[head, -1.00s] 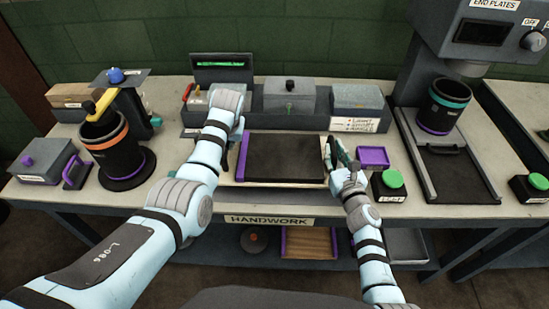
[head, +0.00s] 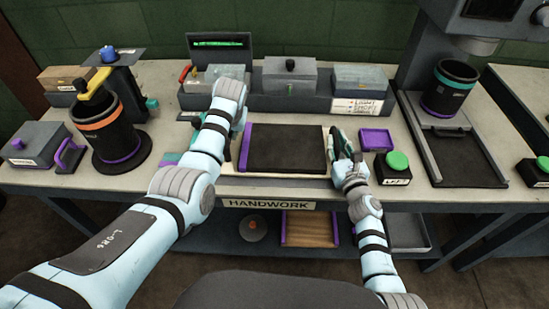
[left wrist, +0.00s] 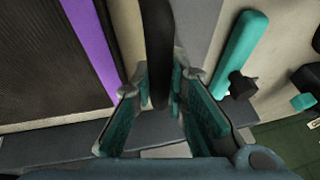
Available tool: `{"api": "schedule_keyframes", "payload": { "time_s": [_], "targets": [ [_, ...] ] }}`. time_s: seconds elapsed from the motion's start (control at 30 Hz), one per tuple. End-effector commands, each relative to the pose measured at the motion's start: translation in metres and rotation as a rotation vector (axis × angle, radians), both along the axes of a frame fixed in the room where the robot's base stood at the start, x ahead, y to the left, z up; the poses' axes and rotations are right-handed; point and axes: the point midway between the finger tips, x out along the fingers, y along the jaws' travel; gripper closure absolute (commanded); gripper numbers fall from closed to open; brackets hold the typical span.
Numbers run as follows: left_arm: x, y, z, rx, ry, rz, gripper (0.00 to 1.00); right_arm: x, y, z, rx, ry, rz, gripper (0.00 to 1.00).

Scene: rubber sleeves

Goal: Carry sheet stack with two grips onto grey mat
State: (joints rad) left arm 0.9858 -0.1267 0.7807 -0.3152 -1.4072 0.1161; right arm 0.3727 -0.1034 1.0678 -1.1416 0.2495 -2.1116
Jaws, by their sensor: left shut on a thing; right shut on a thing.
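A dark, flat, ribbed slab (head: 288,145) with a purple strip along its left side is at mid bench in the head view; it looks like the sheet stack. A pale border shows around it. My left gripper (left wrist: 172,90) is at its left side, its teal-padded fingers shut around a dark bar (left wrist: 158,40). The stack's purple strip (left wrist: 90,40) shows left of that bar. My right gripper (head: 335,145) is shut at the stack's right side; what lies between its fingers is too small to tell. I cannot single out the grey mat for certain.
A purple tray (head: 376,139) and a green-button box (head: 397,162) stand close right of my right gripper. Grey boxes (head: 290,78) line the back. A framed dark panel (head: 465,158) lies at the right. A black canister (head: 105,125) stands at the left.

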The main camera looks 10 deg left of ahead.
Motion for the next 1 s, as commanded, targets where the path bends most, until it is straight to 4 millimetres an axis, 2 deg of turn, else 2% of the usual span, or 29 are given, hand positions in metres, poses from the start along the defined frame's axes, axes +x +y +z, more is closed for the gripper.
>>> {"api": "schedule_keyframes", "payload": {
  "time_s": [0.03,0.13,0.17,0.57,0.67,1.0],
  "targets": [
    [0.001,0.002,-0.003,0.004,-0.006,0.001,0.83,-0.001,-0.001,-0.006,-0.001,0.002,0.0,0.78],
    [0.001,0.002,0.0,0.004,-0.005,0.001,0.67,-0.001,-0.001,-0.002,0.0,0.002,0.0,0.62],
    [0.001,0.002,0.0,0.004,-0.005,0.001,0.66,-0.001,-0.001,-0.002,0.0,0.001,-0.001,0.59],
    [-0.001,0.0,0.003,0.002,-0.003,0.001,0.66,0.0,0.0,-0.001,0.001,0.0,0.0,0.59],
    [-0.005,-0.004,0.015,0.0,-0.005,0.001,0.66,0.0,0.0,-0.001,0.001,0.0,0.0,0.59],
    [-0.037,-0.022,0.095,0.001,-0.006,0.001,0.66,-0.001,0.0,-0.001,0.001,0.0,0.0,0.59]
  ]
}}
